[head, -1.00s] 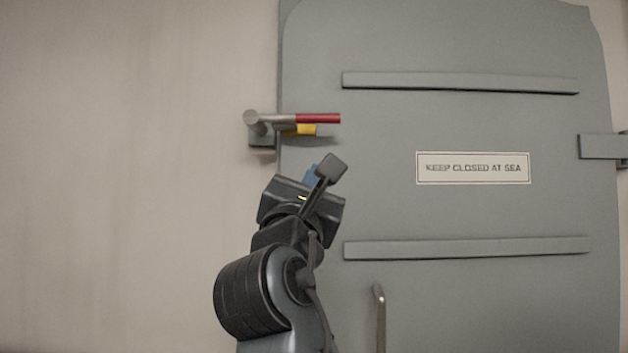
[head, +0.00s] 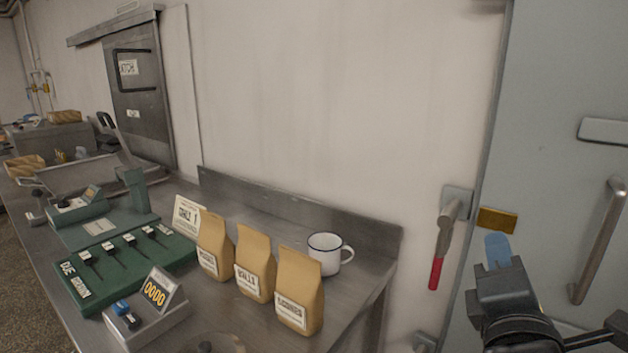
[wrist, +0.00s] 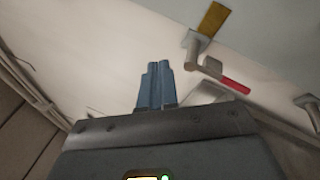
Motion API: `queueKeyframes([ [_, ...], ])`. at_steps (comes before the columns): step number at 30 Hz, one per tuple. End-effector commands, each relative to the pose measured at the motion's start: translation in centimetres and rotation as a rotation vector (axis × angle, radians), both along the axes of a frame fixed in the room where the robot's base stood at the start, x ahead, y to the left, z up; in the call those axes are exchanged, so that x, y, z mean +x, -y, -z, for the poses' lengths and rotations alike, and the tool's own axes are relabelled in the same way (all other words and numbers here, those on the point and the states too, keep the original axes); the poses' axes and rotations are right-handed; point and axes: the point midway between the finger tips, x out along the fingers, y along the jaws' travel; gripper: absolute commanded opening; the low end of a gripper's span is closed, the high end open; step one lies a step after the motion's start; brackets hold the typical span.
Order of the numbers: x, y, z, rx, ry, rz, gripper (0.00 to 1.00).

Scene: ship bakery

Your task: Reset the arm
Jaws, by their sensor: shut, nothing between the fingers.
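My gripper (head: 497,248) is at the lower right of the head view, in front of the grey door (head: 545,130). Its blue fingers are together with nothing between them; they also show in the wrist view (wrist: 156,84). A door lever with a red grip (head: 437,272) hangs downward at the door's left edge, left of my gripper and apart from it. The lever also shows in the wrist view (wrist: 235,86), right of the fingers. A yellow plate (head: 497,220) is on the door just above the fingertips.
A steel counter (head: 375,262) fills the left and middle. It bears several paper bags (head: 300,292), a white mug (head: 324,254), a green panel with levers (head: 128,262) and a display box (head: 150,305). A door handle (head: 598,240) is right of my gripper.

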Motion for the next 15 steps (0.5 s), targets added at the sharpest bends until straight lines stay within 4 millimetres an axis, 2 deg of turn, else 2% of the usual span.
queueKeyframes([
  [1,-1.3,-0.4,2.3,0.072,-0.016,-0.041,0.0],
  [6,-5.8,-1.9,8.3,0.354,-0.037,-0.17,0.0],
  [9,-8.9,-2.6,11.3,0.53,-0.052,-0.225,0.0],
  [15,-15.7,-3.6,15.6,0.898,-0.073,-0.293,0.0],
])
